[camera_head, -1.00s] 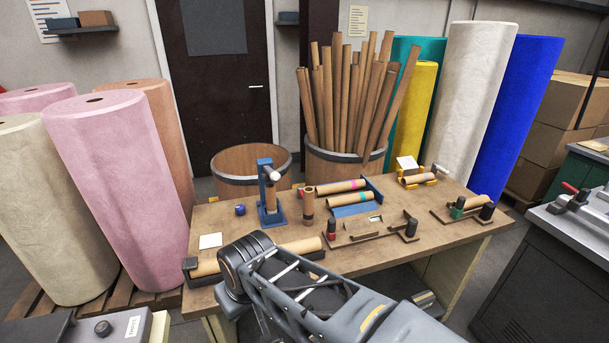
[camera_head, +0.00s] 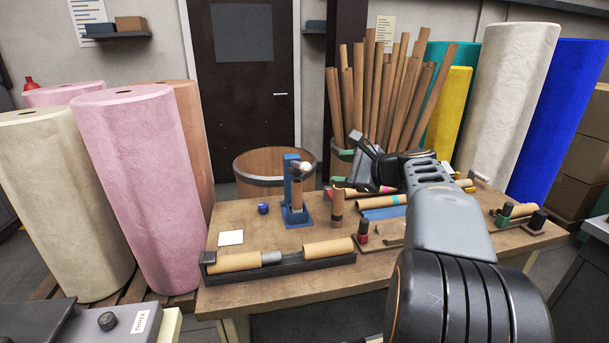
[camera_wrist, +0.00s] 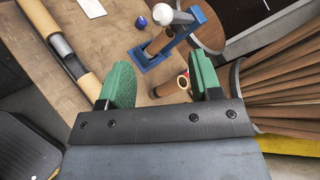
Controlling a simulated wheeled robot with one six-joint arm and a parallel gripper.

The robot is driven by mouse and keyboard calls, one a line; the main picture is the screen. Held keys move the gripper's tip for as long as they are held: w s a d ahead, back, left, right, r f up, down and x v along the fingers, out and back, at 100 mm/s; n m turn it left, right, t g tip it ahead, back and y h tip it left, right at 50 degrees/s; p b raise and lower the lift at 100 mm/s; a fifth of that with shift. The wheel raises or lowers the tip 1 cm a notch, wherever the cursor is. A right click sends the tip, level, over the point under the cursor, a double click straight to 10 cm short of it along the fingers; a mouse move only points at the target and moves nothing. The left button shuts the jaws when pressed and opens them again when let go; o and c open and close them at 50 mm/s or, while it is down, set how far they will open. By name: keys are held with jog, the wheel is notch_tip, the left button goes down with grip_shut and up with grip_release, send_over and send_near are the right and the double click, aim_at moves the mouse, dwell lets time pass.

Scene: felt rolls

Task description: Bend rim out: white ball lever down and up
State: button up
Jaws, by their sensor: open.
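The white ball (camera_head: 306,167) sits at the end of a lever at the top of a blue upright press (camera_head: 287,188) on the table. It also shows at the top of the wrist view (camera_wrist: 182,17). A brown cardboard tube (camera_head: 297,197) stands in the press below the lever. My gripper (camera_head: 346,159) is open and empty, above the table to the right of the press. In the wrist view, its green fingers (camera_wrist: 162,80) are spread wide, with the white ball beyond them and not touching.
A short upright tube (camera_head: 336,207) stands right of the press. A dark tray with cardboard tubes (camera_head: 238,262) lies along the table's front. A small blue object (camera_head: 263,208) and white card (camera_head: 231,238) are left of the press. A barrel of long tubes (camera_head: 341,153) stands behind.

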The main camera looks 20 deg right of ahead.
aim_at(310, 167)
jog(key=x, duration=1.3)
jog(key=shift+w+d+r, duration=0.1)
jog(key=shift+w+d, duration=0.05)
jog(key=shift+w, duration=0.05)
